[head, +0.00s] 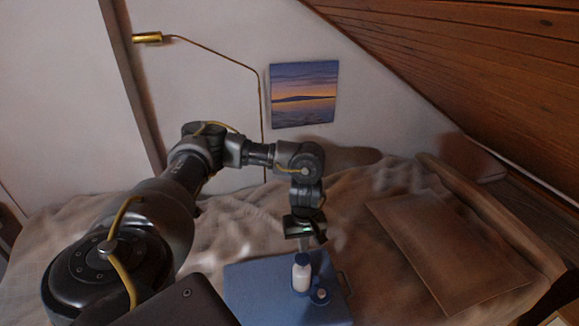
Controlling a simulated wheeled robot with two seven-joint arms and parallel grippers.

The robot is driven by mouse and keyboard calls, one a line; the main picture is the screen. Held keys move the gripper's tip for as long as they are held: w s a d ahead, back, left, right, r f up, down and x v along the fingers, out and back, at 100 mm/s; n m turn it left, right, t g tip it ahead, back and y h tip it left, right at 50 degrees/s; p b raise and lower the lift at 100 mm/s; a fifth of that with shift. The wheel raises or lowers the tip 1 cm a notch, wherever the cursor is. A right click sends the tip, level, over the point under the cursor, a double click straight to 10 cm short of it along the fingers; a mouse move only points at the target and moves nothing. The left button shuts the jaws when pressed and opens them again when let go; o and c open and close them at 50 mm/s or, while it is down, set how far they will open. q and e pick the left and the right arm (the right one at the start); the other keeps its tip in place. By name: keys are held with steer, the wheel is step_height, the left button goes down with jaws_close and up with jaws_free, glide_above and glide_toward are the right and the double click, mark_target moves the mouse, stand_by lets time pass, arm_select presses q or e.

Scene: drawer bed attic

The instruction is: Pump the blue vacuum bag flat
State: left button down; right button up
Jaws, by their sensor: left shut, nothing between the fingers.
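The blue vacuum bag (250,295) lies on the bed in the lower middle of the head view, and its near part is cut off by the frame's lower edge. A small white pump bottle with a blue top (301,275) stands upright on it. A small round blue and white piece (320,296), perhaps a valve or cap, sits beside the bottle. My left gripper (303,245) points down just above the bottle's top, shut with nothing in it. I cannot tell whether its fingertips touch the top. My right gripper is not in view.
The bed (225,220) has a rumpled brown cover. A flat brown panel or folded cloth (445,250) lies to the right of the bag. The sloping wooden ceiling (480,60) comes down at the right. A brass lamp (148,38) and a picture (304,94) are on the back wall.

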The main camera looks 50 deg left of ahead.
mark_target(303, 257)
arm_select(q)
steer(key=shift+f, duration=0.2)
stand_by(0.5)
steer(key=shift+f+b, duration=3.05)
steer(key=shift+f, duration=0.3)
steer(key=shift+r, duration=0.2)
step_height(303, 257, up, 6)
steer(key=p, duration=0.5)
steer(key=shift+f+p, duration=0.2)
steer(key=shift+p, duration=0.1)
step_height(303, 257, up, 6)
steer(key=p, duration=0.5)
steer(key=shift+p, duration=0.3)
steer(key=shift+s, duration=0.1)
